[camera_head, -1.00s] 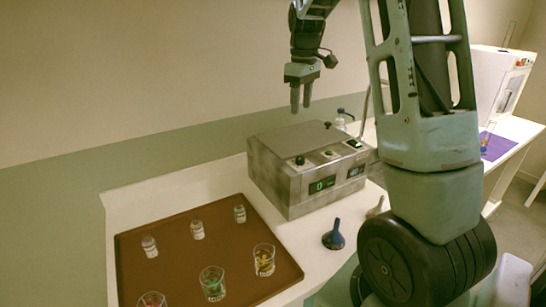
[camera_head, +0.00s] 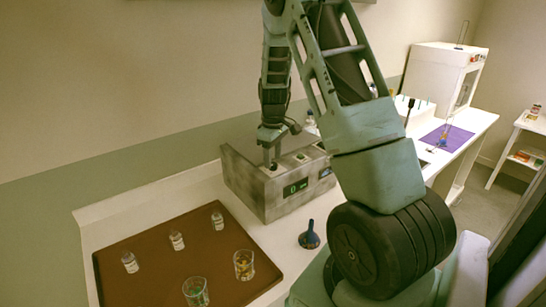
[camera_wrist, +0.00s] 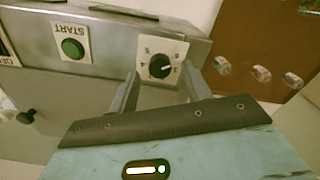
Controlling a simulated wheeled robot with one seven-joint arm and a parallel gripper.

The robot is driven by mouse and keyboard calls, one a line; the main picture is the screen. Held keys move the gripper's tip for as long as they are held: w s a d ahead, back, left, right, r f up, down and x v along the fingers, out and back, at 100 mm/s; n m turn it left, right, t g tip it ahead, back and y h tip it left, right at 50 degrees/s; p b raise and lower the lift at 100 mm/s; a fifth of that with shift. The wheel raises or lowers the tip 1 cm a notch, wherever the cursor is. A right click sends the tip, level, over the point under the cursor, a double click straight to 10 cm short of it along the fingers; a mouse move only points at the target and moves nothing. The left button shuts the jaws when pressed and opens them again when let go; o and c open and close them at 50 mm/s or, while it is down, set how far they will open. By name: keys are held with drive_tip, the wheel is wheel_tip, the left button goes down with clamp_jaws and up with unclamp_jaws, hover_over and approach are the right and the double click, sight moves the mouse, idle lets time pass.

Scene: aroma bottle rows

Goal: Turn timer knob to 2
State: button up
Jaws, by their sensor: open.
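The timer knob (camera_wrist: 160,66) is a black round dial on a white label plate on the metal machine (camera_wrist: 105,45). Its white pointer line points right in the wrist view. In the head view, my gripper (camera_head: 270,160) is lowered over the top left of the machine (camera_head: 250,190) and largely hides the knob. The green display (camera_head: 296,188) on the machine's front seems to read 0.
A green START button (camera_wrist: 72,49) is left of the knob in the wrist view. A brown tray (camera_head: 160,285) with small bottles and glasses lies left of the machine. A blue funnel (camera_head: 309,236) stands in front. A purple mat (camera_head: 460,138) lies at the back right.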

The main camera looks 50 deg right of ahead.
drive_tip(key=shift+f, duration=0.9)
drive_tip(key=c, duration=1)
